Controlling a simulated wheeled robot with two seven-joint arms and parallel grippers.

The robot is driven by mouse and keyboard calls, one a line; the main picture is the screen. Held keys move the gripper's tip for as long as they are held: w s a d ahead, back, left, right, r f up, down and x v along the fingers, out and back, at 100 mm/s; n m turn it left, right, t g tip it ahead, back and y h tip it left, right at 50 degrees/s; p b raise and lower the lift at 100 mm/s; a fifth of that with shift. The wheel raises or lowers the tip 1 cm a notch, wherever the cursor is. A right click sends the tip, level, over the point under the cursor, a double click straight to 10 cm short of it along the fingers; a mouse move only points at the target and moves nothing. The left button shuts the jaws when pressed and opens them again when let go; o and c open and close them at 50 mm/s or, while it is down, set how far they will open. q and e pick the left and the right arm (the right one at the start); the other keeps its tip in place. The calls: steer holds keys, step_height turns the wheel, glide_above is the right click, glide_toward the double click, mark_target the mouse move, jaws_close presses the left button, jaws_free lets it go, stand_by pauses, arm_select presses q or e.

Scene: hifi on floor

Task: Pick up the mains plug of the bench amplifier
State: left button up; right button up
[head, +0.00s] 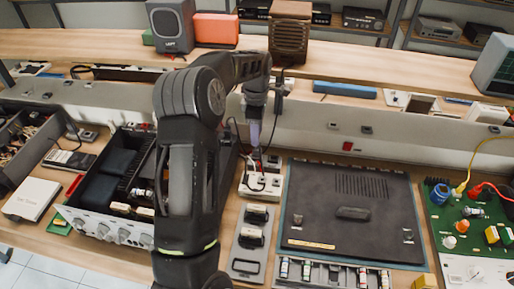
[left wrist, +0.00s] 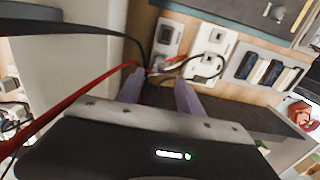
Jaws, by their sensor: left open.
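My left gripper (head: 256,147) points down over the white socket strip (head: 270,190), near its back end. In the left wrist view its two pale fingers (left wrist: 158,88) are apart, with nothing clearly held between them. A small dark plug-like piece with cables (left wrist: 155,66) shows just beyond the fingertips; I cannot tell whether it is the amplifier's mains plug. The socket strip (left wrist: 212,42) lies beyond, with a black cable looped over it. An open amplifier-like chassis with a silver knobbed front (head: 105,228) stands left of my arm, partly hidden by it. My right gripper is not in view.
A dark flat panel (head: 350,205) lies right of the strip, with a green board (head: 465,225) and leads farther right. A raised shelf (head: 350,72) with a wooden radio (head: 289,35) runs behind. Red and black cables (left wrist: 95,80) cross close to the wrist camera.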

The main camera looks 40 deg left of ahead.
mark_target(257, 149)
arm_select(q)
step_height(257, 149, down, 2)
steer(key=shift+f+b, duration=0.25)
steer(key=shift+b, duration=0.6)
step_height(257, 149, down, 5)
steer(key=b, duration=0.3)
steer(key=shift+w+f, duration=0.15)
steer(key=shift+f, duration=0.05)
steer(key=shift+c, duration=0.5)
jaws_close()
